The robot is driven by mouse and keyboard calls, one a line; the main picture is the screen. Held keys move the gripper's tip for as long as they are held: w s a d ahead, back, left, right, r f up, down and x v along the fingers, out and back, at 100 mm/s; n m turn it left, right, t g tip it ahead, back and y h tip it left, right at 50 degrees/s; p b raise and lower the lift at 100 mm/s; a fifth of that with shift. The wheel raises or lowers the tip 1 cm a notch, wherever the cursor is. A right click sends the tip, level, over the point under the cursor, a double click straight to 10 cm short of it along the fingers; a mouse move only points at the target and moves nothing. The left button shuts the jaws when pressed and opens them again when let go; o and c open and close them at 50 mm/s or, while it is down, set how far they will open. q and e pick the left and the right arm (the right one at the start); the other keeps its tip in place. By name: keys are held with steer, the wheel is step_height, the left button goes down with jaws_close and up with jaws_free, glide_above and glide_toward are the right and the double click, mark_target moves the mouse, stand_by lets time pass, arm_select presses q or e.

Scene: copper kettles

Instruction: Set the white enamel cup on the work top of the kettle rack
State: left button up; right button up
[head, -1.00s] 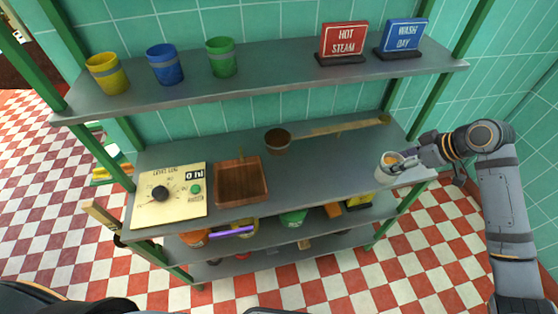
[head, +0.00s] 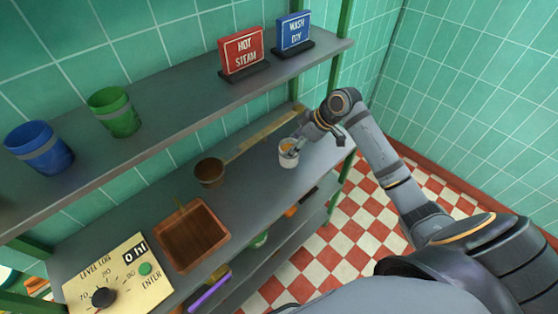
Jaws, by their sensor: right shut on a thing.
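The white enamel cup (head: 288,158) is at the right part of the grey work top (head: 255,172) of the kettle rack. Its inside looks orange-brown. My right gripper (head: 293,147) is at the cup's rim and shut on it. The cup looks upright; I cannot tell whether its base touches the work top. My left gripper is out of view.
A panel with a dial (head: 118,276) is at the lower left. The upper shelf (head: 185,108) holds cups and signs.

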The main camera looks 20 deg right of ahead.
steer(key=f, duration=0.2)
steer(key=shift+w+a+f, duration=0.2)
steer(key=shift+a+f, duration=0.05)
steer(key=shift+f, duration=0.1)
steer(key=shift+s+d+f, duration=0.1)
steer(key=shift+f, duration=0.15)
step_height(320, 180, down, 4)
steer(key=shift+r+p, duration=0.15)
steer(key=shift+p, duration=0.4)
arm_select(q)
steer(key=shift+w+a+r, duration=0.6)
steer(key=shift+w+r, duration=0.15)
arm_select(e)
steer(key=o, duration=1.5)
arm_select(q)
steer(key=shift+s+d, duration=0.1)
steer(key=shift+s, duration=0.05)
